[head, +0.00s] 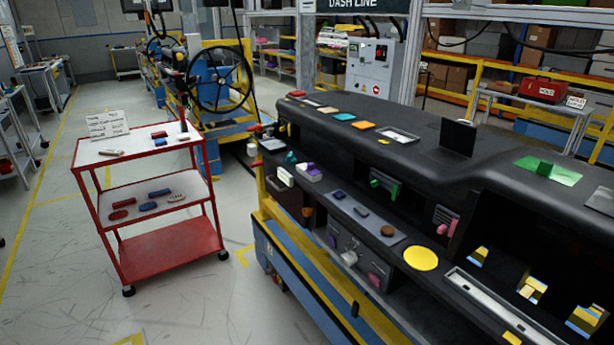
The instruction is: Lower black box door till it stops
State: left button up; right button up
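A long dark dashboard module (330,112) runs from the centre to the right edge. On its top, right of centre, a flat black panel (458,137) stands upright; it looks like a raised door or lid. The box or opening it belongs to is not clear from here. A dark panel with a white piece at its top edge (285,179) sits at the module's left front end; I cannot tell whether it is a door. Neither of my grippers shows in the head view.
The module rests on a yellow and blue frame (292,263). A red cart (165,250) with tools stands to the left, with clear floor between. The module carries a green pad (560,176), an orange pad (363,125), a yellow disc (421,258) and several coloured fittings.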

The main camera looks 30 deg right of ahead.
aim_at(294, 200)
jog(key=z, duration=0.8)
jog(key=i, duration=0.75)
jog(key=z, duration=0.9)
